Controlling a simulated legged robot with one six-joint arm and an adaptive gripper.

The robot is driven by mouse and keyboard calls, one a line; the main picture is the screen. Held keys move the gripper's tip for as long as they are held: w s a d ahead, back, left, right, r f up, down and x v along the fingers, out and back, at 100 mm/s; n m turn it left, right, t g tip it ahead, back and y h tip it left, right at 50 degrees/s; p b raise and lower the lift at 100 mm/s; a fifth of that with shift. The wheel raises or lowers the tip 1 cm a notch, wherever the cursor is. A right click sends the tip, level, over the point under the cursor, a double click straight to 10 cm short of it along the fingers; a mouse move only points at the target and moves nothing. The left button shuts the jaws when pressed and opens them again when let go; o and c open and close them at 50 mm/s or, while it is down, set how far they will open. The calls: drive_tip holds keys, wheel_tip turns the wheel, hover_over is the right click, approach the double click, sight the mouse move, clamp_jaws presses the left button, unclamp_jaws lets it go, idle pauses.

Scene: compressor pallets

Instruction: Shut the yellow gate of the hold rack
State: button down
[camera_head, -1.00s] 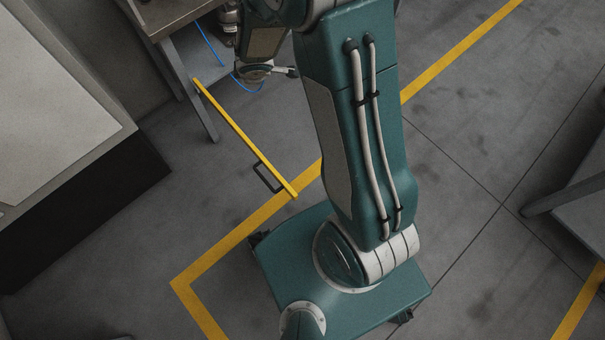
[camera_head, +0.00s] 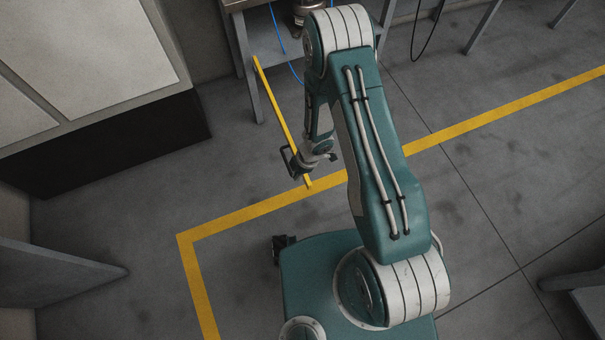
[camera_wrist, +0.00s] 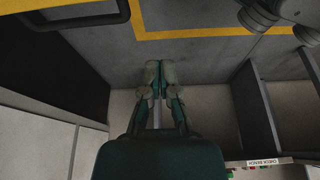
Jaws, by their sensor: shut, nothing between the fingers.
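The yellow gate (camera_head: 276,100) is a slim bar in the head view. It slants from beside a grey leg of the bench-like stand down to a free end near the yellow floor line, standing away from the stand. A dark loop handle (camera_head: 287,162) sits near its free end. My gripper is beside that end, partly hidden by my arm, and I cannot tell whether it touches the gate. In the wrist view my gripper (camera_wrist: 160,72) has its fingers together and empty. A dark handle-like bar (camera_wrist: 75,22) with a yellowish edge shows at the upper left there.
The grey stand (camera_head: 245,65) is at the top, with a blue cable (camera_head: 275,35). A dark-based cabinet (camera_head: 110,145) stands at left. A yellow line (camera_head: 235,219) crosses the floor. A "CHECK BENCH" sign (camera_wrist: 262,162) shows in the wrist view. Floor between cabinet and gate is clear.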

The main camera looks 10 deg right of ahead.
wheel_tip(320, 180, down, 7)
drive_tip(key=d, duration=0.1)
drive_tip(key=shift+w+d+r, duration=0.2)
drive_tip(key=shift+d, duration=0.2)
drive_tip(key=shift+d, duration=0.1)
